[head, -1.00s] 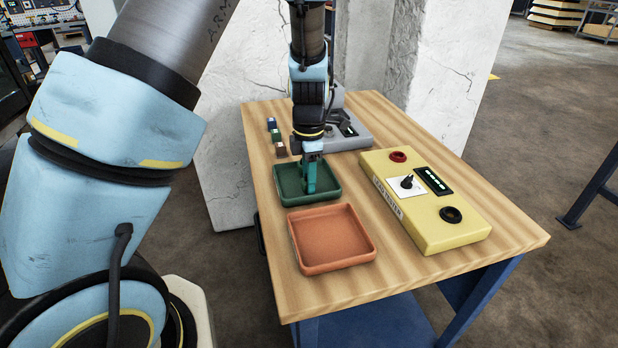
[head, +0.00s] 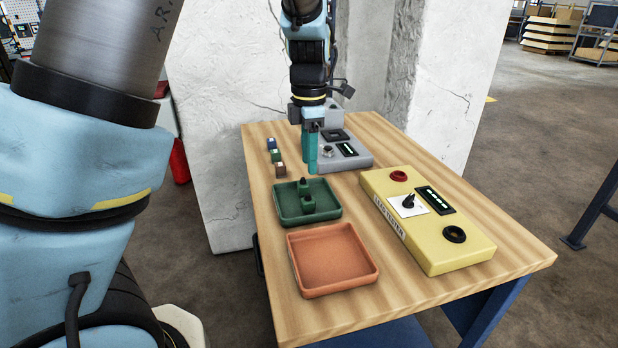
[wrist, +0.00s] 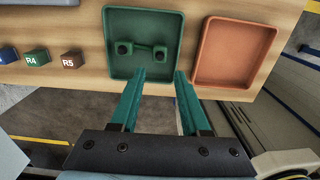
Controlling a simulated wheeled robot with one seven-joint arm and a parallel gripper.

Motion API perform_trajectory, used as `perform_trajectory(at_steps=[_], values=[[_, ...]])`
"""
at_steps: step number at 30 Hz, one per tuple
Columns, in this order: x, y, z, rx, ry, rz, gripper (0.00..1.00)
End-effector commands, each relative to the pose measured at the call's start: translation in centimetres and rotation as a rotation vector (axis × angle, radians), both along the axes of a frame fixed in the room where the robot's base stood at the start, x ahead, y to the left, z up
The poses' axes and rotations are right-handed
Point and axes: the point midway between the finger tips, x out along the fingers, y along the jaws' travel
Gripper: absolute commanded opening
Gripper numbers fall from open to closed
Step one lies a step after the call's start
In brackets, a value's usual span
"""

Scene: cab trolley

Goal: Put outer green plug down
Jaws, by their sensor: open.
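My gripper (head: 310,168) is above and behind the tray in the head view, pointing down. In the wrist view my gripper (wrist: 159,76) has its teal fingers apart with nothing between them, clear of the plug.
An orange tray (head: 335,286) sits beside the green one. A yellow lead tester box (head: 425,225) stands at the right, a grey device (head: 350,152) at the back. Several small labelled blocks (head: 275,156) line the left edge. Bare wood shows at the front right.

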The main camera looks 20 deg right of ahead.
Motion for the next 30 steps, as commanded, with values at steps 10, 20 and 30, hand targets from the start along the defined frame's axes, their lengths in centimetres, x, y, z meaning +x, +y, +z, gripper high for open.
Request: perform_trajectory(at_steps=[10, 20, 30], values=[[0.1, 0.4, 1.1, 0.0, 0.001, -0.008, 0.46], [2.1, 12.5, 0.1, -0.031, -0.02, -0.467, 0.46], [-1.2, 25.9, -0.9, 0.022, -0.108, -1.201, 0.46]])
